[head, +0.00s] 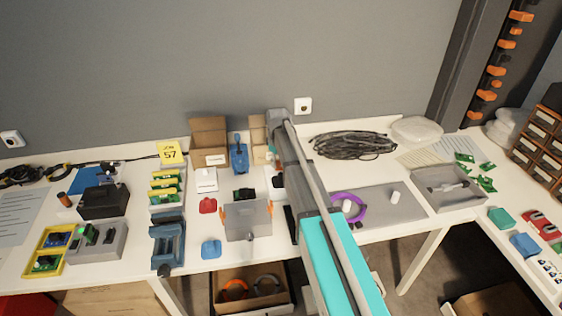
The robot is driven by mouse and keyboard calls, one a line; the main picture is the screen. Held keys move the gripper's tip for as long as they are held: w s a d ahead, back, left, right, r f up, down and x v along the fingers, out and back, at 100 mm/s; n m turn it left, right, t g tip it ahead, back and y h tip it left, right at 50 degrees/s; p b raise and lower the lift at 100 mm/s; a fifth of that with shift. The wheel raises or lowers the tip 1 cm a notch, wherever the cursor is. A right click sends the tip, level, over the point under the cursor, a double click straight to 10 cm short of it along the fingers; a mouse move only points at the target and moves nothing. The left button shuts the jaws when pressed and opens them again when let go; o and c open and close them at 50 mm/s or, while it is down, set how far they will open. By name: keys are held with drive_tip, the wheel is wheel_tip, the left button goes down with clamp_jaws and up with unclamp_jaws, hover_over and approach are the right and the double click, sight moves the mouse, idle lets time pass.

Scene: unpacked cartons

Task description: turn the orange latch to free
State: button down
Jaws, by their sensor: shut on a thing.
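A grey see-through case (247,221) stands near the front edge of the table. It has an orange latch (270,209) on its right side and another orange latch (222,217) on its left side. My arm comes in from the lower right and bends down from a high elbow. The dark end of my gripper (278,183) shows just left of my arm link, close to the right-hand latch. My gripper is shut on that latch, though the fingertips are mostly hidden. The latch's exact angle is too small to tell.
A red part (208,205) and a blue part (211,249) lie left of the case. A blue vise-like tool (168,243) stands farther left. A grey mat (393,209) with a purple ring (350,207) lies right of my arm. Cartons (210,142) stand at the wall.

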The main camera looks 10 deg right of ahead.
drive_tip(key=shift+s+d+n, duration=0.1)
drive_tip(key=shift+s+n, duration=0.05)
drive_tip(key=shift+n, duration=0.65)
drive_tip(key=shift+c, duration=1.9)
unclamp_jaws()
drive_tip(key=shift+r, duration=0.1)
drive_tip(key=shift+r, duration=0.1)
